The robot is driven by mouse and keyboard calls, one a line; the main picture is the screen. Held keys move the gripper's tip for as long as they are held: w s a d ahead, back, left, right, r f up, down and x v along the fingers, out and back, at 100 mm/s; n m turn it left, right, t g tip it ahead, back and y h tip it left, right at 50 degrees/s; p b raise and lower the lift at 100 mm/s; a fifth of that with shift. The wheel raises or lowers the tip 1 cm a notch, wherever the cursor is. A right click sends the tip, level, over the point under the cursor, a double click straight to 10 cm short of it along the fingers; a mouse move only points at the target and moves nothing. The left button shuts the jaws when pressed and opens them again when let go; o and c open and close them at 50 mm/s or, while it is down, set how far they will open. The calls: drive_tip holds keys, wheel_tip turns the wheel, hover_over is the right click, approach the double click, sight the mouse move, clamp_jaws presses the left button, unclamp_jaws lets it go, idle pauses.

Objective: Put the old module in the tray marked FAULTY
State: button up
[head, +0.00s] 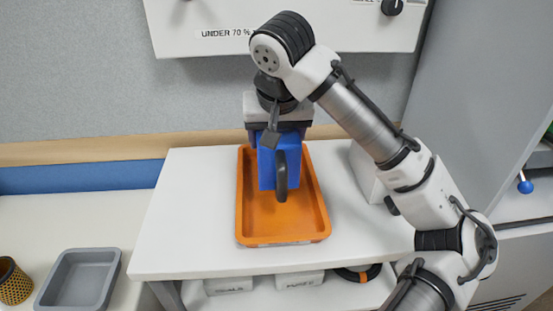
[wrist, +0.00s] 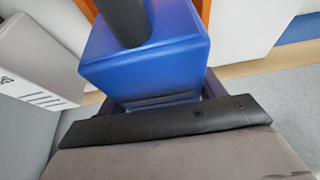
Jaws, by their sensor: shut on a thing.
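The old module is a blue box (head: 266,168) with a dark handle on its front. My gripper (head: 277,132) is shut on it from above and holds it upright over the orange tray (head: 285,229). In the wrist view the blue module (wrist: 150,65) fills the space beyond my gripper (wrist: 160,104). In the head view the module covers the back part of the tray, and I cannot tell whether its bottom touches the tray floor. The tray's front label is too small to read.
The orange tray stands on a white table (head: 185,225). A white box (head: 367,172) stands right of the orange tray. White boxes (head: 300,280) lie on the shelf below.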

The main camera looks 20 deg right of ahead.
sight(277, 154)
drive_tip(key=shift+f, duration=2.55)
drive_tip(key=shift+f, duration=0.15)
drive_tip(key=o, duration=1.3)
drive_tip(key=v, duration=1.2)
drive_tip(key=shift+s, duration=0.1)
